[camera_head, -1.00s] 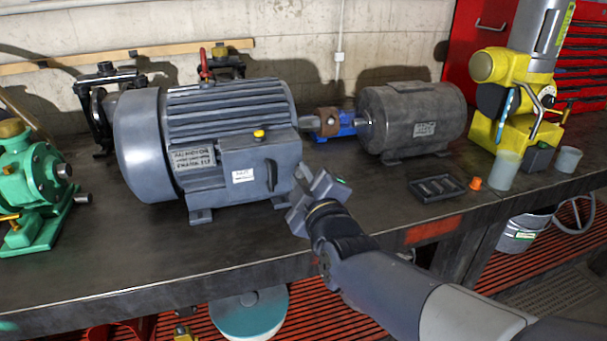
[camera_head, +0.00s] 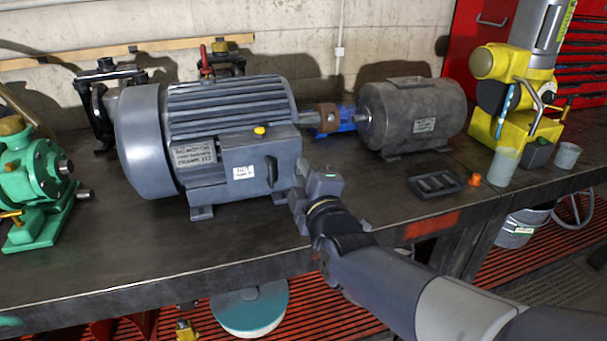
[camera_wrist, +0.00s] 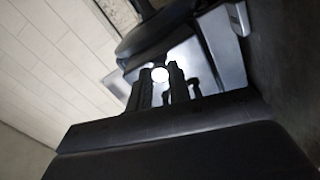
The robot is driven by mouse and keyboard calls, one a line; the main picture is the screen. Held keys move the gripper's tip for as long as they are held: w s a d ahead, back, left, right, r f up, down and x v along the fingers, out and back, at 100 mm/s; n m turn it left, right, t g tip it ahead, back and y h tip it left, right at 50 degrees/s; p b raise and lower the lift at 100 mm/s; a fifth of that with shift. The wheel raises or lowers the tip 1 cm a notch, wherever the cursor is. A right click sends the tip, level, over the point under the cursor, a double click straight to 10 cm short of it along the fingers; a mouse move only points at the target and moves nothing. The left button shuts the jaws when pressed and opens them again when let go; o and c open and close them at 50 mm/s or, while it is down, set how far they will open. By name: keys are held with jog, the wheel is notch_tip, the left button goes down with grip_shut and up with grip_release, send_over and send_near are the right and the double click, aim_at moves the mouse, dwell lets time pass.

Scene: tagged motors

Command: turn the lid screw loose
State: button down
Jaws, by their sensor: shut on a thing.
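The large grey motor (camera_head: 215,120) stands on the bench with a terminal box (camera_head: 235,167) on its near side. The box has a label, a black handle (camera_head: 271,172) and a yellow knob (camera_head: 259,131) on top. My gripper (camera_head: 303,173) is at the right end of this box. In the wrist view, my gripper (camera_wrist: 162,75) has its two dark fingers closed about a small bright round thing, seemingly the lid screw (camera_wrist: 160,75). The screw is hidden in the head view, and its thread cannot be seen.
A second dark motor (camera_head: 412,115) stands behind to the right, with a blue part (camera_head: 346,118) between the motors. A black tray (camera_head: 437,184), an orange cap (camera_head: 474,180) and cups lie right. A green pump (camera_head: 32,185) stands left. The front bench top is clear.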

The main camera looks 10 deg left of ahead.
jog(key=shift+r, duration=0.2)
jog(key=c, duration=1.3)
grip_release()
jog(key=shift+w+f, duration=0.1)
jog(key=shift+f, duration=0.05)
jog(key=v, duration=1.1)
jog(key=shift+p, duration=0.4)
jog(key=shift+w+a, duration=0.1)
jog(key=shift+a, duration=0.05)
jog(key=x, duration=1)
jog(key=shift+w+b, duration=0.3)
jog(key=shift+b, duration=0.1)
jog(key=shift+a, duration=0.1)
